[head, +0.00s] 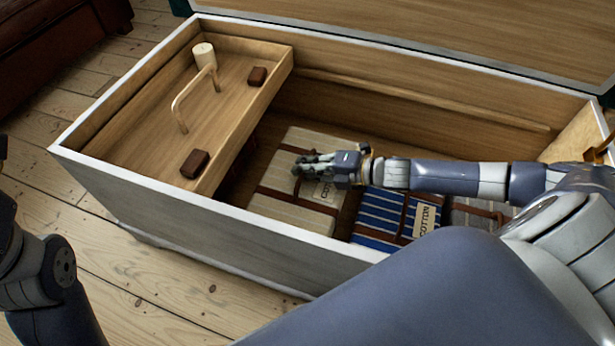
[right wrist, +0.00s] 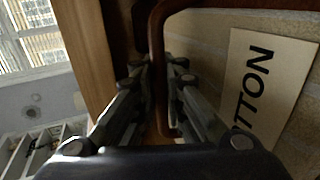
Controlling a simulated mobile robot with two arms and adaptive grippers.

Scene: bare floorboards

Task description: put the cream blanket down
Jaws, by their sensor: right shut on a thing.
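The cream blanket (head: 283,202) is a folded pale bundle with brown straps and a COTTON label. It is inside the open chest, between the raised wooden tray and the blue striped blanket. My right gripper (head: 303,166) is over its top and shut on its brown strap handle. In the right wrist view, the handle (right wrist: 158,95) runs between the fingers of the gripper (right wrist: 160,72), with the blanket's label (right wrist: 265,85) on the right. I cannot tell whether the blanket's underside touches the chest floor.
The chest (head: 215,218) has pale rims and an open lid (head: 430,35). A blue striped blanket (head: 380,215) and a grey one (head: 470,215) lie to the right.

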